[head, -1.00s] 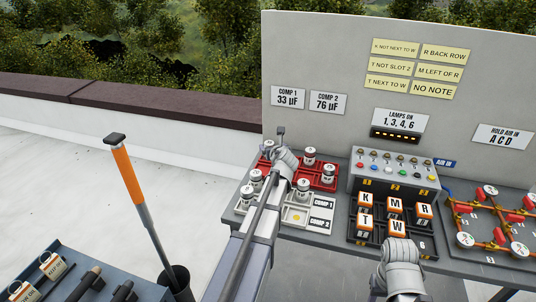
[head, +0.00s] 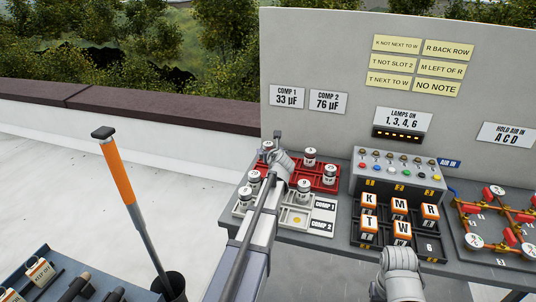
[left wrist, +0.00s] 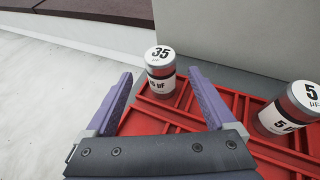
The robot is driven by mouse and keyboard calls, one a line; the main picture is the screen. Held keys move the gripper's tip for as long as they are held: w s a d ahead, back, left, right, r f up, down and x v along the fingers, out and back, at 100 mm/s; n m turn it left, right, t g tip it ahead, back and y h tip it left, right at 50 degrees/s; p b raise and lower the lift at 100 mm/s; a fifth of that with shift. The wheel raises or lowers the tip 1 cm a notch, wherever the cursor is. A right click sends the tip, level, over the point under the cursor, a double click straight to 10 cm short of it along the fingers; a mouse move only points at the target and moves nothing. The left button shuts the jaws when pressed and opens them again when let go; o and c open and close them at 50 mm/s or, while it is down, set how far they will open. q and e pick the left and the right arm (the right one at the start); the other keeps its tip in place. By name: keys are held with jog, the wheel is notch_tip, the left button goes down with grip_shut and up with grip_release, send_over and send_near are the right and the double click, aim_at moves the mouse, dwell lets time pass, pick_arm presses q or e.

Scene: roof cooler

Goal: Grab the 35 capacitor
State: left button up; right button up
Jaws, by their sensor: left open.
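The 35 capacitor (left wrist: 160,70), a small silver-and-white can labelled 35 µF, stands upright in the red tray (left wrist: 215,100) near its far left corner. In the head view the capacitor (head: 267,146) is partly hidden by my left gripper (head: 278,138). In the left wrist view my left gripper (left wrist: 160,77) is open, its two purple fingers apart, with the capacitor seen between and just beyond their tips. It holds nothing. Of my right arm only a grey link shows at the bottom of the head view; its gripper does not show.
A 5 µF capacitor (left wrist: 290,108) stands to the right in the red tray, a 25 one (head: 309,156) at the back. A white tray (head: 270,222) with several capacitors lies in front. The grey back panel (head: 350,60) rises behind. Lettered blocks (head: 369,225) stand to the right.

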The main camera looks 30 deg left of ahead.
aim_at(268, 148)
pick_arm(q)
jog(key=b+x, duration=0.1)
jog(key=x, duration=0.4)
jog(key=shift+w+b, duration=0.15)
jog(key=shift+b, duration=0.2)
jog(key=shift+r, duration=0.1)
jog(key=shift+c, duration=0.2)
grip_shut()
